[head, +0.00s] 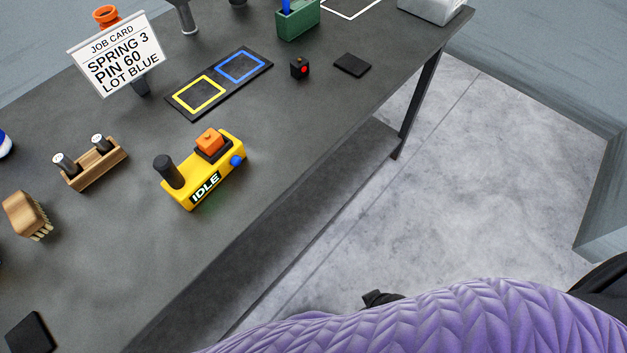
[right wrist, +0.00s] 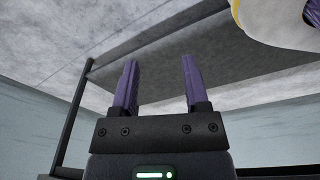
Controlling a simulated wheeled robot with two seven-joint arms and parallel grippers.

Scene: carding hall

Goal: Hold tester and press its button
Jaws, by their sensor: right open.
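The yellow tester (head: 205,172) sits on the dark table near its front edge in the head view. Its display reads IDLE. It has a black upright knob or handle (head: 168,171) at its left end, an orange block (head: 210,140) on a black base, and a blue button (head: 236,161) at its right end. My right gripper (right wrist: 157,85) shows in the right wrist view, open and empty, with its purple fingers apart. No gripper shows clearly in the head view; a purple arm part fills the bottom. My left gripper is not in view.
A job card (head: 117,55) stands behind the tester. Floor is clear right of the table.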

